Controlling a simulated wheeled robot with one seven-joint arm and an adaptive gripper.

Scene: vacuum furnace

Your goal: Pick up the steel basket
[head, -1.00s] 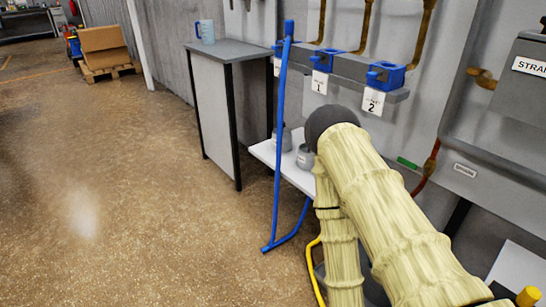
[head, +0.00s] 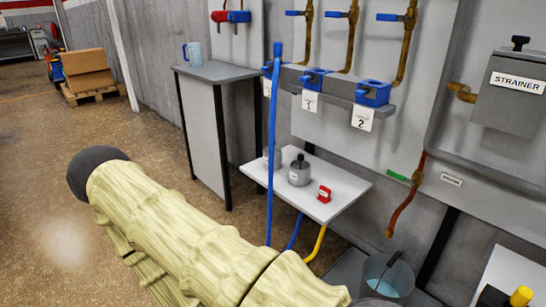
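I cannot make out a steel basket for certain in the head view. My arm, in a cream ribbed sleeve with a dark rounded joint, crosses the lower left and middle. My gripper is not in view, so its opening and anything in it are hidden.
A white shelf (head: 340,190) holds a grey lidded pot (head: 299,173), another grey pot and a red item (head: 324,194). A blue upright pole (head: 273,130) stands before it. Open floor lies left.

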